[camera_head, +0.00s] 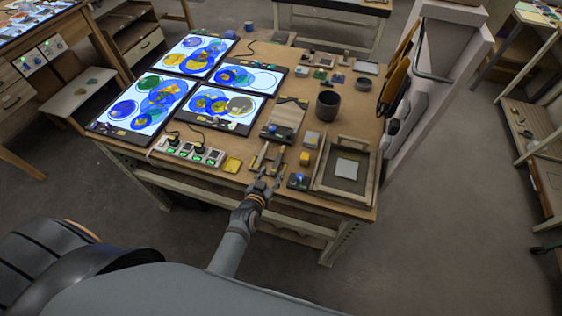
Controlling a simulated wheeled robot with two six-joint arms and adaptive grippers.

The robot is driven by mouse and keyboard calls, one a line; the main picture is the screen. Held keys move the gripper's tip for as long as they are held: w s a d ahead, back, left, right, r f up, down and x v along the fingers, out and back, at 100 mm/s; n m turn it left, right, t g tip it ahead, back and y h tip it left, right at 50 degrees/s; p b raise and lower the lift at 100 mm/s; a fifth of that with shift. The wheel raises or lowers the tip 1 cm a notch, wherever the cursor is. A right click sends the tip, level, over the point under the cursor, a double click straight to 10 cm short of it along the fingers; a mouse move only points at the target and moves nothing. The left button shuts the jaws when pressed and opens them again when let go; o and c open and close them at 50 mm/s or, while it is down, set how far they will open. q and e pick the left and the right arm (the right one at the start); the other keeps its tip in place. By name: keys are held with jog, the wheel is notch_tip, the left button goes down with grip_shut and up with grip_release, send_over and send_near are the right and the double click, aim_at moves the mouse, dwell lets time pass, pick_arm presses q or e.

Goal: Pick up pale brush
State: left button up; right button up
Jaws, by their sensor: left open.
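My left gripper (264,181) is at the near edge of the wooden worktable (226,172), open and empty as far as I can see. Just beyond its fingertips lie two slim brush-like tools side by side. The left one (259,157) looks pale tan, and the right one (278,159) is also light. They are too small to tell for sure which is the pale brush. The fingers appear close to their near ends, and I cannot tell whether they touch. My right gripper is not in view.
Lit panels with coloured glass circles (155,101) cover the table's left side. A switch strip (188,151) and a yellow block (232,164) lie left of the tools. A framed tray (321,190) stands right, a dark cup (327,106) behind. Small blocks (304,158) sit close to the tools.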

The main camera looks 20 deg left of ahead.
aim_at(278, 161)
pick_arm(q)
jog(key=b+x, duration=0.1)
jog(key=x, duration=0.1)
jog(key=b+x, duration=0.1)
jog(key=x, duration=0.1)
jog(key=shift+a+f, duration=0.2)
jog(key=shift+f, duration=0.15)
jog(key=shift+w, duration=0.5)
jog(key=shift+w+d+f+b, duration=0.15)
jog(key=shift+f+b, duration=0.1)
jog(key=shift+b, duration=0.25)
jog(key=b+x, duration=0.4)
jog(key=b, duration=0.1)
jog(key=shift+a+f, duration=0.25)
jog(key=shift+f, duration=0.05)
jog(key=shift+w, duration=0.25)
jog(key=shift+r, duration=0.15)
jog(key=shift+s, duration=0.1)
jog(key=shift+c, duration=0.5)
grip_shut()
